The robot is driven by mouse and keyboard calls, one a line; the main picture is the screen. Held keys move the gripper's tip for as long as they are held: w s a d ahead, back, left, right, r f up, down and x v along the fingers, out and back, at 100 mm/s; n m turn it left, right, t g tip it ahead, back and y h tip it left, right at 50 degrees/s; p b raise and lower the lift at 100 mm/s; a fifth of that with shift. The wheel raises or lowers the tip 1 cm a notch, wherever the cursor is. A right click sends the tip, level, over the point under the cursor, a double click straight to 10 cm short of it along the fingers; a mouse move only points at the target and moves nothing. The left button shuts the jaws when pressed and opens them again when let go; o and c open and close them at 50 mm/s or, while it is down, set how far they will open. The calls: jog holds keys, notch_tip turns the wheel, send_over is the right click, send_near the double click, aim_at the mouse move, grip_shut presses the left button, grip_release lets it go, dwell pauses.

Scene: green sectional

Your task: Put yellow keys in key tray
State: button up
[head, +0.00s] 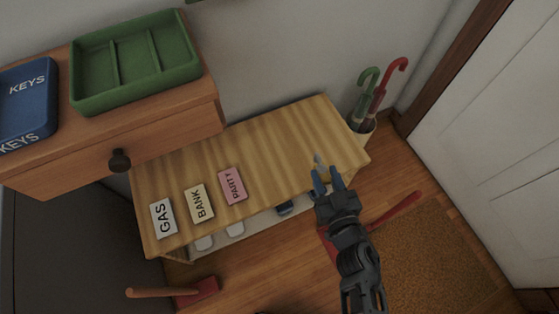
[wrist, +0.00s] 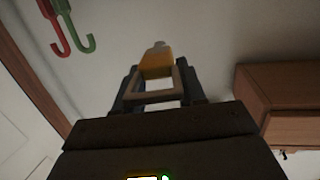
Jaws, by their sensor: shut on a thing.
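My gripper (head: 325,180) is shut on the yellow keys (wrist: 156,63), which stick out past the fingertips in the wrist view. My gripper also shows in the wrist view (wrist: 157,88). In the head view only a small bit of the keys (head: 321,165) shows at the fingertips, over the right end of the wooden bench. The key tray (head: 42,108) is blue with KEYS lettering and sits on the wooden cabinet at the far left, well away from my gripper. Its left part is cut off by the picture edge.
A green divided tray (head: 133,91) stands beside the key tray on the drawer cabinet (head: 165,137). GAS, BANK and PARITY cards (head: 232,186) lie on the bench (head: 265,155). Red and green umbrellas (head: 378,90) stand behind its right end. A red-headed hammer-like thing (head: 197,292) lies on the floor.

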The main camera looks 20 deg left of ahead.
jog(key=s+a+f+n+g+y, duration=0.2)
jog(key=s+a, duration=0.1)
jog(key=a, duration=0.4)
jog(key=b, duration=1.2)
send_over(256, 183)
jog(key=d, duration=0.2)
jog(key=shift+y, duration=0.3)
notch_tip(256, 183, down, 6)
jog(key=shift+a+f, duration=0.15)
jog(key=shift+f, duration=0.1)
jog(key=shift+a+f+b, duration=0.25)
jog(key=shift+a+b, duration=0.55)
jog(key=shift+a, duration=0.1)
notch_tip(256, 183, down, 4)
jog(key=b, duration=0.4)
jog(key=o, duration=0.8)
jog(key=shift+f, duration=0.1)
jog(key=shift+o, duration=0.2)
